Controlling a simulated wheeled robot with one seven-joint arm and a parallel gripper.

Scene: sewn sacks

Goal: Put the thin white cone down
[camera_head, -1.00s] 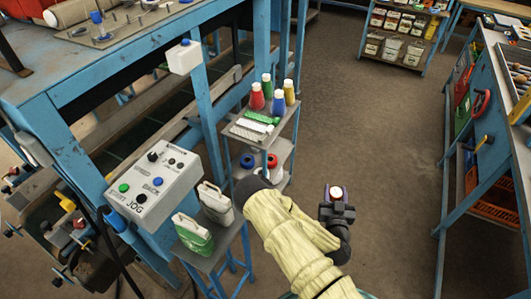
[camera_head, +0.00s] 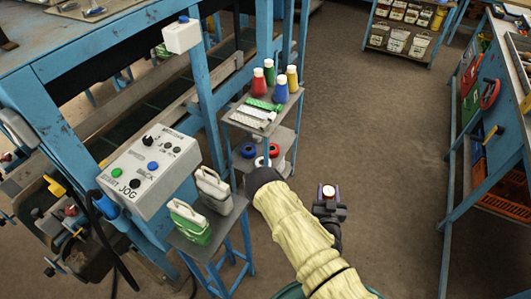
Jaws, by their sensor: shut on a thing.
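My gripper (camera_head: 328,207) is in the head view right of the middle, above bare floor. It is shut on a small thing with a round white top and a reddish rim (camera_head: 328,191). Seen from above, its full shape is hidden, so I cannot tell surely that it is the thin white cone. Red, green, blue and yellow cones (camera_head: 281,90) with white tops stand on the upper shelf of a small stand (camera_head: 240,112), left of and beyond my gripper. White and green items lie flat in front of them.
A lower shelf of the stand holds rolls (camera_head: 248,151). A control box (camera_head: 150,172) and two sacks or jugs (camera_head: 213,187) stand at left. A blue workbench (camera_head: 463,190) runs along the right. The floor (camera_head: 385,130) between is clear.

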